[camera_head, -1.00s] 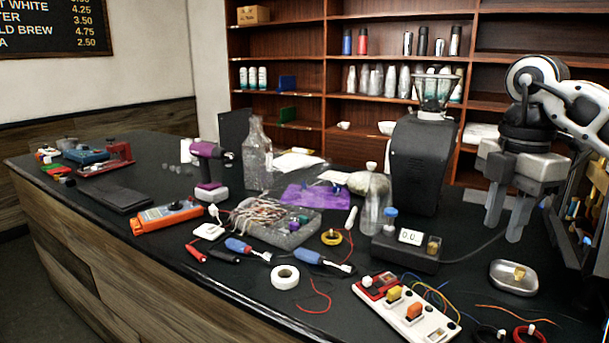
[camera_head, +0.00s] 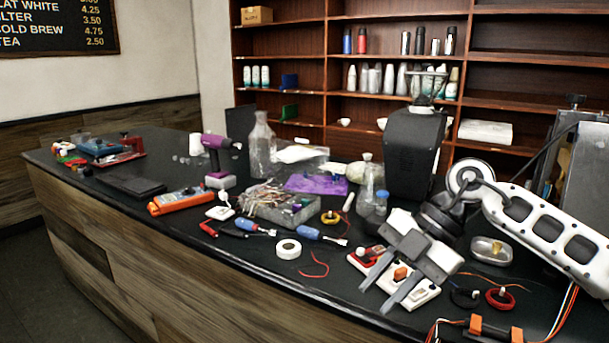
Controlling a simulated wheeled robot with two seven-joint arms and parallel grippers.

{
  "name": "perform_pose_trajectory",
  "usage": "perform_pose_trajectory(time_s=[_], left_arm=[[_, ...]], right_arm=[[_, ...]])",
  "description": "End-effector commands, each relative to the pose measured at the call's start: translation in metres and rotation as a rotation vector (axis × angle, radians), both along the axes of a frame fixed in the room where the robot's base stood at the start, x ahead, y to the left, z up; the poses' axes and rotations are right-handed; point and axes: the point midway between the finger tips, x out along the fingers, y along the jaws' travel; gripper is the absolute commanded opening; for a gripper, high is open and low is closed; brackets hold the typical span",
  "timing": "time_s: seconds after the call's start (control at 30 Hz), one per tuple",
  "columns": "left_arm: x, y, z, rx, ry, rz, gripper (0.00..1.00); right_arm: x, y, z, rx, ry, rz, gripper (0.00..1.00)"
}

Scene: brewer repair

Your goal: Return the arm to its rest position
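My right gripper (camera_head: 379,293) comes in from the right on a white arm (camera_head: 535,225). Its two grey fingers are apart with nothing between them, and they point down and to the left. In the picture it overlaps the white board with red and orange parts (camera_head: 423,291) near the counter's front edge; I cannot tell how high above it the fingers are. The gripper hides part of that board and the small black device behind it. My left gripper is not in view.
The dark counter (camera_head: 205,262) is crowded: a tray of wires (camera_head: 300,214), blue screwdrivers (camera_head: 309,233), a tape roll (camera_head: 288,249), a glass bottle (camera_head: 262,145) and a black grinder (camera_head: 414,150). A metal dish (camera_head: 491,251) and a red wire coil (camera_head: 500,299) lie near my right arm.

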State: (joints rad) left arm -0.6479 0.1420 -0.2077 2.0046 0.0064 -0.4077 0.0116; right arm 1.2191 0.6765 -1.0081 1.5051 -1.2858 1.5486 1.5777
Motion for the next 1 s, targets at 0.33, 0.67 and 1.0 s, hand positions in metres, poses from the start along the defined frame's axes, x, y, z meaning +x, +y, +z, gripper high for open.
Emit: perform_pose_trajectory(time_s=[0.33, 0.67, 1.0], left_arm=[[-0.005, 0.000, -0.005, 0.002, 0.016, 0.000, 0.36], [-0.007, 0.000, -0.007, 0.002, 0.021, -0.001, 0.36], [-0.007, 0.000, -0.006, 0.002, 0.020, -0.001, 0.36]], right_arm=[[-0.051, 0.131, -0.007, 1.055, -0.005, -0.148, 0.28], [-0.028, 0.059, -0.104, 1.264, -0.010, -1.178, 0.28], [-0.137, -0.023, -0.277, 0.657, 0.196, -1.854, 0.28]])
